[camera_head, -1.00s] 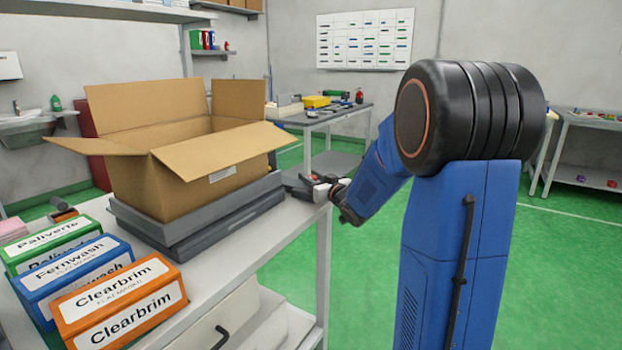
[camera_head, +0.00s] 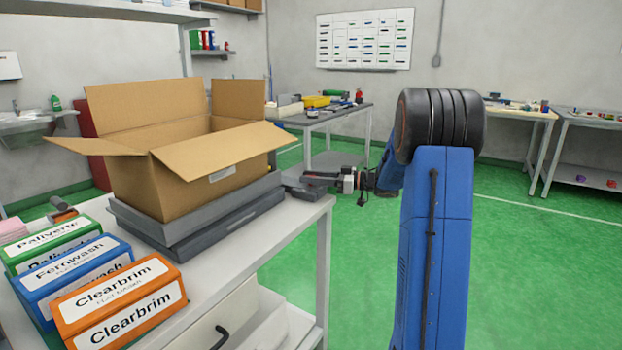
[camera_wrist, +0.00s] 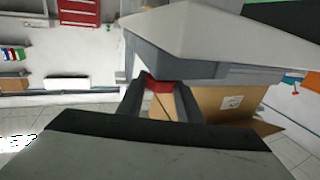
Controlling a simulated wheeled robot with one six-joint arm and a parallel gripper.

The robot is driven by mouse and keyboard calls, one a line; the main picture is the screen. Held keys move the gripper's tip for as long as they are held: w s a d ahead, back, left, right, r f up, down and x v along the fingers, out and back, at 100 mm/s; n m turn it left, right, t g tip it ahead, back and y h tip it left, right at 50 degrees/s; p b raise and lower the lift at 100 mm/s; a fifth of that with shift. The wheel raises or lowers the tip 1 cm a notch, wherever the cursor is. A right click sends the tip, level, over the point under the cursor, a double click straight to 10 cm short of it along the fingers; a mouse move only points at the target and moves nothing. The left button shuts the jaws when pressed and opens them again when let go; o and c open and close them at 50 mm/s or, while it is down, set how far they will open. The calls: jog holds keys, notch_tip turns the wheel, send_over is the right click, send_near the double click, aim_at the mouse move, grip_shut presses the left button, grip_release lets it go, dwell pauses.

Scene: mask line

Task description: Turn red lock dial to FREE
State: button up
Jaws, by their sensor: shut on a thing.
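The red lock dial (camera_wrist: 158,83) shows as a small red patch between my fingertips in the wrist view. It sits at the edge of a grey slab-like body (camera_wrist: 205,70). My gripper (camera_wrist: 158,98) is shut on it, with one dark finger on each side. The dial's markings and pointer cannot be read. In the head view my gripper (camera_head: 300,184) is at the right end of the dark grey base (camera_head: 210,222) under the open cardboard box (camera_head: 200,165). The dial is hidden there.
Green, blue and orange labelled boxes (camera_head: 118,300) stand at the front left of the light bench (camera_head: 235,262). The cardboard box's flaps spread wide beside my gripper. Open green floor (camera_head: 520,270) lies to the right. Another workbench (camera_head: 325,118) stands behind.

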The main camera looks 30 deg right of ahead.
jog(key=n+g+y, duration=0.1)
jog(key=n+g, duration=0.1)
jog(key=g, duration=0.1)
jog(key=n+g+y, duration=0.2)
jog(key=n+g, duration=0.1)
jog(key=shift+g+y, duration=0.3)
jog(key=shift+g, duration=0.3)
jog(key=o, duration=1)
